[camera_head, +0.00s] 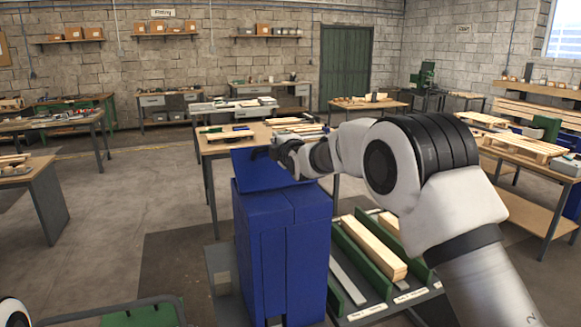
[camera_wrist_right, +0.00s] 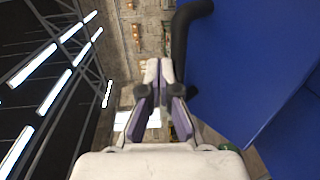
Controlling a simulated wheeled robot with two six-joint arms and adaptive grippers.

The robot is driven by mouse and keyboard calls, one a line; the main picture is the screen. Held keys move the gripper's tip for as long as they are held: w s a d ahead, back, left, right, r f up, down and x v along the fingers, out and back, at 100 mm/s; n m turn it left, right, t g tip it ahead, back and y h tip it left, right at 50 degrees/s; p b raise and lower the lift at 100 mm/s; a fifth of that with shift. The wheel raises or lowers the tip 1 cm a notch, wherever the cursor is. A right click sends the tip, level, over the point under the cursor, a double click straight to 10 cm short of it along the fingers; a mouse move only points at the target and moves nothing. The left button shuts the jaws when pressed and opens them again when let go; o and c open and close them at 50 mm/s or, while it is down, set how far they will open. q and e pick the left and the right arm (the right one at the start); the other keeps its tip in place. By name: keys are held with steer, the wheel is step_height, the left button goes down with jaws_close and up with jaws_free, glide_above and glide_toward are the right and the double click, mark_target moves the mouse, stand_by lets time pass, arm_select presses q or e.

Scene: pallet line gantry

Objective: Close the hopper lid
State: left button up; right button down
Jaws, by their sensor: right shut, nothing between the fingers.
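The blue hopper (camera_head: 283,245) stands in front of me, left of my right arm. Its blue lid (camera_head: 262,172) is raised, tilted up at the hopper's far side. My right gripper (camera_head: 284,151) is at the lid's upper right part, its fingers shut and empty. In the right wrist view the shut fingertips (camera_wrist_right: 159,68) are just left of a black bent handle (camera_wrist_right: 181,42) on the blue lid (camera_wrist_right: 245,60). A small gap shows there; contact cannot be told. My left gripper is out of view.
Right of the hopper is a rack with green dividers (camera_head: 362,258) and wooden beams (camera_head: 370,248). A wooden table (camera_head: 222,146) with slats stands behind the lid. A grey tubular rail (camera_head: 120,310) is at the lower left. Floor left of the hopper is open.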

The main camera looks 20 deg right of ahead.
steer(key=w, duration=0.1)
steer(key=w+f+p, duration=0.1)
steer(key=w, duration=0.1)
steer(key=w+f+p, duration=0.1)
steer(key=w, duration=0.1)
steer(key=shift+w+a+f, duration=0.1)
steer(key=shift+w+f, duration=0.05)
steer(key=shift+w+f+p, duration=0.25)
steer(key=shift+w+p, duration=0.2)
steer(key=shift+p, duration=0.25)
steer(key=shift+w+f+g+p, duration=0.3)
steer(key=shift+f+g+p, duration=0.2)
steer(key=shift+g+p, duration=0.1)
steer(key=shift+w+f, duration=0.1)
steer(key=shift+f, duration=0.15)
